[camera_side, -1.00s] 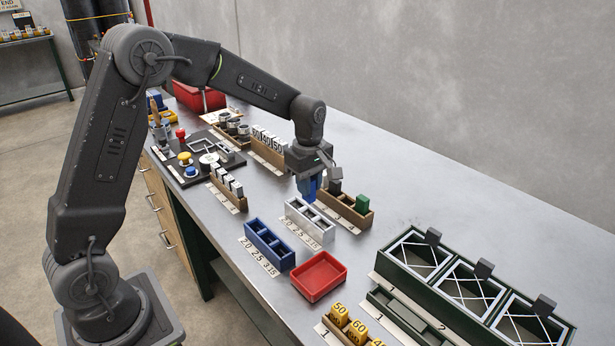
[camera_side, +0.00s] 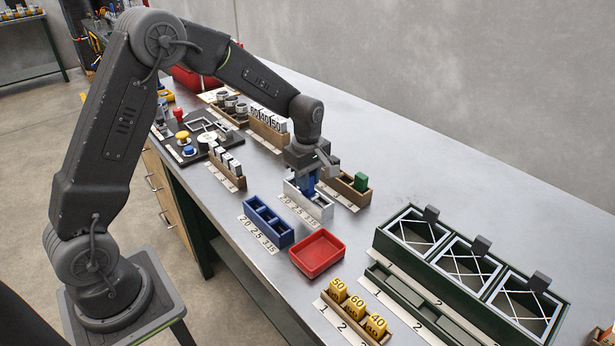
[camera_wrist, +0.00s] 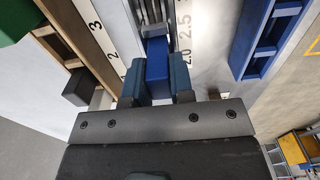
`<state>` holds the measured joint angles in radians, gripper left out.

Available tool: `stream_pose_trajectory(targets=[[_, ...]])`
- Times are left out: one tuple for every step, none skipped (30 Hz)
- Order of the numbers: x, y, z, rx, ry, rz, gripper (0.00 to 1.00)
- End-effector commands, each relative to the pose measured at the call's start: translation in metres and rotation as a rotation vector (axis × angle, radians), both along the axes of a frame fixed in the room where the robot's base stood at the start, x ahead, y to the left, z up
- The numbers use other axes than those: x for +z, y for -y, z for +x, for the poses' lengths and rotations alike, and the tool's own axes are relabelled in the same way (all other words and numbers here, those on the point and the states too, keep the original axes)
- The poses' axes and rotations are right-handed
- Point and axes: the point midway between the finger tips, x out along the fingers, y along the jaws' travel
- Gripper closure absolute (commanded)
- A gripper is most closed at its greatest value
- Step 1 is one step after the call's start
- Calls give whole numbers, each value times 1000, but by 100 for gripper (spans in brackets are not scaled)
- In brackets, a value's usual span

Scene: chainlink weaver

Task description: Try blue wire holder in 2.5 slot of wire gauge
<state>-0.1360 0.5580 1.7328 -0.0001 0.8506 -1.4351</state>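My gripper (camera_side: 308,190) points down and is shut on the blue wire holder (camera_wrist: 157,60), with one finger on each side of it. The silver three-slot box (camera_side: 321,207), which looks like the wire gauge, is directly below, with a label reading 2.0, 2.5, 3.15. In the wrist view the holder lines up with the gauge (camera_wrist: 152,18) near its 2.0 end. In the side view the holder's lower end overlaps the far-left part of the gauge. I cannot tell whether it is inside a slot or just above; the fingers hide part of it.
A blue slotted rack (camera_side: 268,224) with the same numbers stands in front. A brown rack (camera_side: 352,191) with a green block (camera_side: 361,182) is close behind the gripper. A red tray (camera_side: 317,253) lies nearby.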

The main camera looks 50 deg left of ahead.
Motion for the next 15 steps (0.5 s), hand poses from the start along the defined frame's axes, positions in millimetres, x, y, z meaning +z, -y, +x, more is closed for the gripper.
stream_pose_trajectory(targets=[[0,0,0,0,0,0,73],[0,0,0,0,0,0,70],[0,0,0,0,0,0,67],[0,0,0,0,0,0,64],[0,0,0,0,0,0,61],[0,0,0,0,0,0,57],[0,0,0,0,0,0,54],[0,0,0,0,0,0,51],[0,0,0,0,0,0,49],[0,0,0,0,0,0,49],[0,0,0,0,0,0,49],[0,0,0,0,0,0,49],[0,0,0,0,0,0,49],[0,0,0,0,0,0,49],[0,0,0,0,0,0,49]])
